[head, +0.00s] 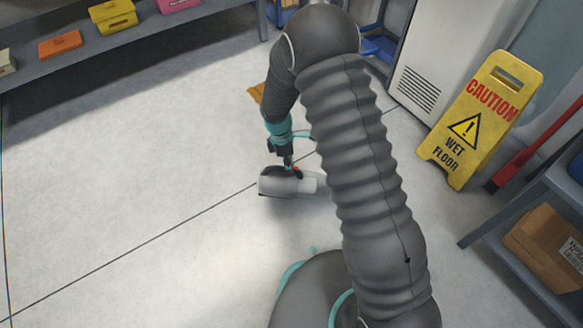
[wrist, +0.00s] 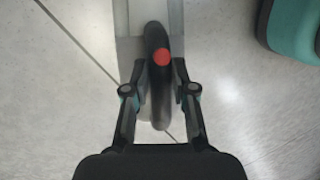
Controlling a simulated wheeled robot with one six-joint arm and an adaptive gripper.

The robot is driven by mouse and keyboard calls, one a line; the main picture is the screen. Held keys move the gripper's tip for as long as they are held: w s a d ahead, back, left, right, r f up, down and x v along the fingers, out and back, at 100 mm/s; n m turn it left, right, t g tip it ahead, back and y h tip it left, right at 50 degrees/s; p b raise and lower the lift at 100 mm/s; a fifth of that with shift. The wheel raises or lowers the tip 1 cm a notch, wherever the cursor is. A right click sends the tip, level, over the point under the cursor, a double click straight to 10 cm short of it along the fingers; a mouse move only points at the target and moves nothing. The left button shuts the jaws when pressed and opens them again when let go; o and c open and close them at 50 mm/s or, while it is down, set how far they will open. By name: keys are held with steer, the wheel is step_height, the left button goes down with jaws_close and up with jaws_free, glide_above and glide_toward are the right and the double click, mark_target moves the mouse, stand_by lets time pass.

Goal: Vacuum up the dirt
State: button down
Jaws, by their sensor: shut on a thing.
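A handheld vacuum (head: 272,184) with a pale grey body lies low over the floor, near the middle of the head view. I cannot tell whether it touches the floor. My gripper (head: 288,163) comes down on it from above. In the wrist view, my gripper (wrist: 161,90) is shut on the vacuum's dark handle (wrist: 157,100), which has a red button on top. The vacuum's pale body shows beyond the fingers at the top. I see no clear dirt on the floor; my arm hides part of it.
A yellow wet floor sign (head: 470,120) stands at right, next to a red-handled tool (head: 540,148) and a shelf with a cardboard box (head: 548,246). A long shelf (head: 130,38) with coloured boxes runs along the upper left. An orange-brown object (head: 256,93) lies behind my arm. The left floor (head: 110,170) is clear.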

steer(key=shift+w+a, duration=2.25)
steer(key=shift+w, duration=0.85)
step_height(320, 180, up, 7)
steer(key=p, duration=0.3)
steer(key=shift+f, duration=0.15)
steer(key=shift+p, duration=0.3)
steer(key=shift+d, duration=0.1)
stand_by(0.3)
